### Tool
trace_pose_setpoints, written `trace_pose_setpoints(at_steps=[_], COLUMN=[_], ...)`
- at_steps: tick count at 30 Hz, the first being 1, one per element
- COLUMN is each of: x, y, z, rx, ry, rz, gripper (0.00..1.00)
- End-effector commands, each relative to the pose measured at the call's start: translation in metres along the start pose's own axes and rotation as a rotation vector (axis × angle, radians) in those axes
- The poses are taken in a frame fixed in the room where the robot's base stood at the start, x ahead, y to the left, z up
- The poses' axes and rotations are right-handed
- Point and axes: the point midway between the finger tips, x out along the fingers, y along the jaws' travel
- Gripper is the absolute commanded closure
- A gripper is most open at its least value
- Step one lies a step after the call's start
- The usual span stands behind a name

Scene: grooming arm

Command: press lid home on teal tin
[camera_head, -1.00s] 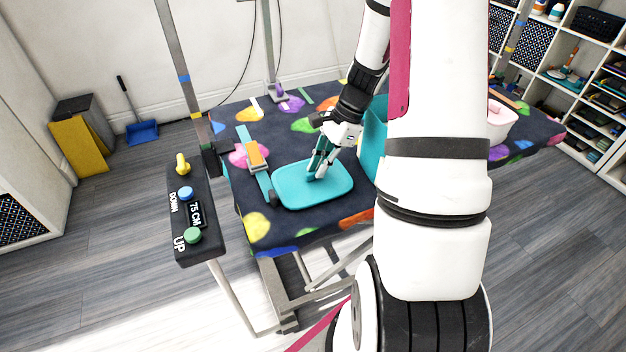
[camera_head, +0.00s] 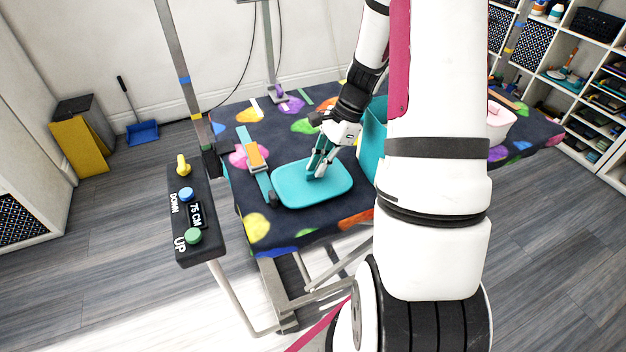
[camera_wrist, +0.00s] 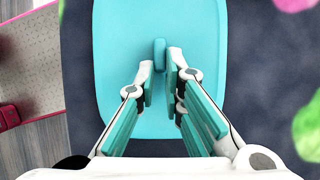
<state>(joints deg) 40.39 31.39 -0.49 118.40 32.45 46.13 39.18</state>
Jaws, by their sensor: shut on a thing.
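The teal lid (camera_head: 290,185) is a flat rounded rectangle lying face up on the patterned table, near its front left; I cannot tell whether it is slightly raised. In the wrist view the lid (camera_wrist: 115,50) has a small upright darker teal handle (camera_wrist: 159,52) in its middle. My gripper (camera_head: 314,176) points down at the lid's middle. Its teal-padded fingers (camera_wrist: 161,72) are shut on the handle. The teal tin (camera_head: 373,140) stands on the table just right of and behind the lid, open at the top, and is mostly hidden by my arm.
A strap with an orange buckle (camera_head: 256,155) lies left of the lid. A control box with buttons (camera_head: 190,215) stands off the table's left edge. A pink-and-white tub (camera_head: 502,122) sits at the right. Posts rise behind the table.

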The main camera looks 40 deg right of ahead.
Motion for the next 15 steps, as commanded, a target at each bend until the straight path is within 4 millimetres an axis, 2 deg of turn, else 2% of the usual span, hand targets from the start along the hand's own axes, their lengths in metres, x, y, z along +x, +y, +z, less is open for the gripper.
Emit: trace_pose_setpoints(at_steps=[15], x=[-0.019], y=[0.0], z=[0.008], rx=[0.0], ry=[0.0], rz=[0.0], gripper=[1.0])
